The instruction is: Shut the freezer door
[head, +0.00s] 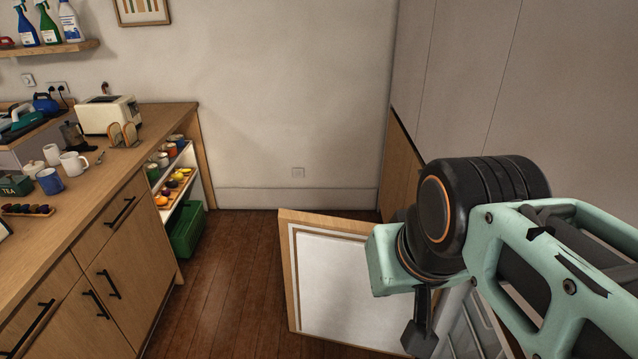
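The freezer door (335,285) stands open at the lower middle of the head view. It has a wooden edge and a white inner panel facing me. The freezer's pale inside (474,332) shows in part at the right, behind my arm. My gripper (421,342) points down in front of the door's right part in the picture. Its dark finger parts overlap the white panel; I cannot tell whether they touch it. My arm hides much of the freezer and the door's right side. The finger opening is not clear, and I see nothing held.
Tall pale cabinet fronts (490,75) rise at the right. A wooden counter (88,205) with mugs and a toaster (108,115) runs along the left. A green crate (187,230) sits under open shelves. The dark wood floor (228,290) between counter and door is clear.

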